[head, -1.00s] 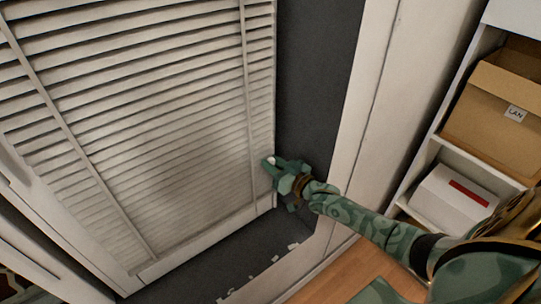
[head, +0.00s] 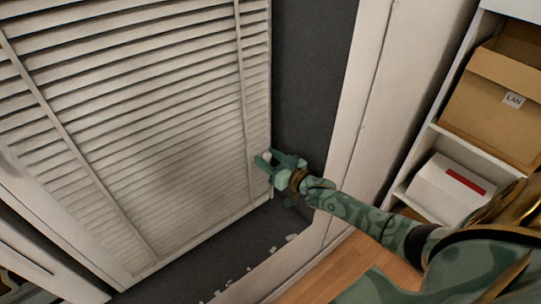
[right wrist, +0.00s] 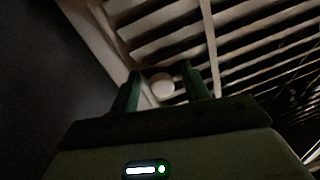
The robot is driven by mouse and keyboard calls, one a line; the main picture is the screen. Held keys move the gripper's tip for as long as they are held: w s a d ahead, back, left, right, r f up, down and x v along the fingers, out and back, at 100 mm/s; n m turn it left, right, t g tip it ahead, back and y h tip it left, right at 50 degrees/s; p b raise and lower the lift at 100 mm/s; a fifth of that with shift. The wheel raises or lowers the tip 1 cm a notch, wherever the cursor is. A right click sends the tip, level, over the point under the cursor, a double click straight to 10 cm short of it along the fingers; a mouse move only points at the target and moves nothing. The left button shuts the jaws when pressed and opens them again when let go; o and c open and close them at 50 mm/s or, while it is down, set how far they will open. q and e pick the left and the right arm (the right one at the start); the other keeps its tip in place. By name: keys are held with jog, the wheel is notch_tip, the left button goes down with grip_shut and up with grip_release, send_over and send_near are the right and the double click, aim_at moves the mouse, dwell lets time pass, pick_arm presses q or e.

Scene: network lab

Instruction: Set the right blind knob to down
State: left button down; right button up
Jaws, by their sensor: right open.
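The blind (head: 150,130) with white slats fills the left of the head view. The right blind knob (right wrist: 162,86) is a small round pale knob near the blind's side edge in the right wrist view. It also shows in the head view (head: 267,156), small and partly covered by my gripper. My right gripper (head: 264,160) is at the blind's lower right edge. In the right wrist view its two green fingers (right wrist: 163,84) are open, one on each side of the knob. I cannot tell whether they touch it. My left gripper is not in view.
A dark recess wall (head: 312,75) and a white frame (head: 375,90) stand right of the blind. White shelves at the right hold a cardboard box marked LAN (head: 495,95) and a white box with a red label (head: 447,188). Wooden floor (head: 350,275) shows below.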

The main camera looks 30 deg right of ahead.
jog(key=p+v, duration=0.2)
jog(key=v, duration=1.4)
jog(key=shift+p, duration=0.4)
jog(key=shift+s, duration=0.15)
